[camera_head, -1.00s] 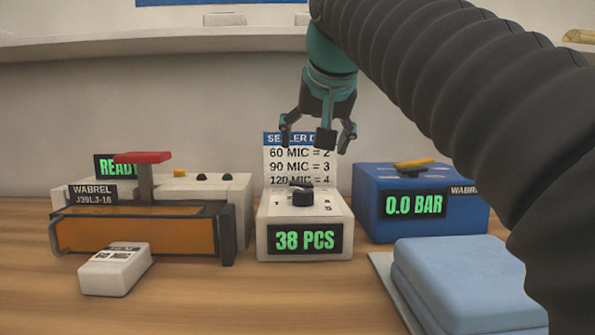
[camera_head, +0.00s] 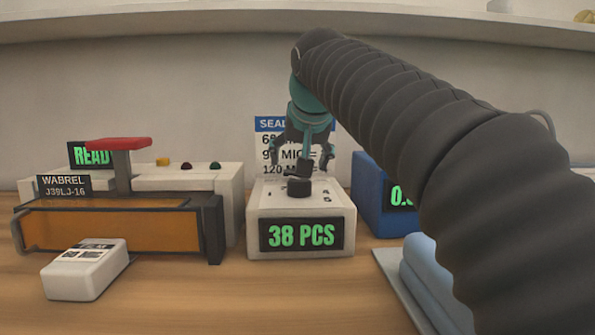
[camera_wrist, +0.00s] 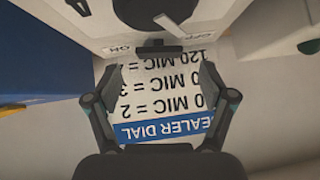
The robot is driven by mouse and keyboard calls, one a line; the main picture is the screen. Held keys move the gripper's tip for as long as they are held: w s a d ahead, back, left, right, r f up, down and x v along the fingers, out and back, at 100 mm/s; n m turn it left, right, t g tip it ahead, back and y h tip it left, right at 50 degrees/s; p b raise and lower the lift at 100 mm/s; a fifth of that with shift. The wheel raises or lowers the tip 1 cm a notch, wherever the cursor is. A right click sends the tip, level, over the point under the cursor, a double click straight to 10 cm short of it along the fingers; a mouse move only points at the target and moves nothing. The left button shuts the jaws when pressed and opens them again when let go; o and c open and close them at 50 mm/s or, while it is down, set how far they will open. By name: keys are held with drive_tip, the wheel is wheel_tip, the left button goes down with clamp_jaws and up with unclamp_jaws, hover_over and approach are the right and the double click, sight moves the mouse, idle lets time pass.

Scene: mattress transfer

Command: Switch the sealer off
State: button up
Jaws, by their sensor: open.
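The sealer (camera_head: 120,222), labelled WABREL J39LJ-16, has an orange front, a raised red handle and a green READ… display, partly covered. A white box (camera_head: 258,205) stands right of it, showing 38 PCS. My gripper (camera_head: 308,168) is open and empty, pointing down just above or behind the knob; the exact gap is unclear. In the wrist view, my gripper (camera_wrist: 160,74) has its fingers spread, with the knob beyond the fingertips.
A SEALER DIAL card (camera_head: 268,126) stands behind the white box, partly covered by my gripper. A small white labelled block (camera_head: 85,275) lies in front of the sealer.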

drive_tip(key=shift+x, duration=1.4)
drive_tip(key=c, duration=1.2)
drive_tip(key=shift+o, duration=0.2)
drive_tip(key=shift+a+r+n+h+p, duration=0.2)
drive_tip(key=shift+n+h+p, duration=0.1)
drive_tip(key=shift+p, duration=0.25)
drive_tip(key=shift+a+f+n+h+p, duration=0.2)
drive_tip(key=shift+n+h+p, duration=0.3)
drive_tip(key=shift+h, duration=0.3)
drive_tip(key=o, duration=1.2)
drive_tip(key=shift+c, duration=0.2)
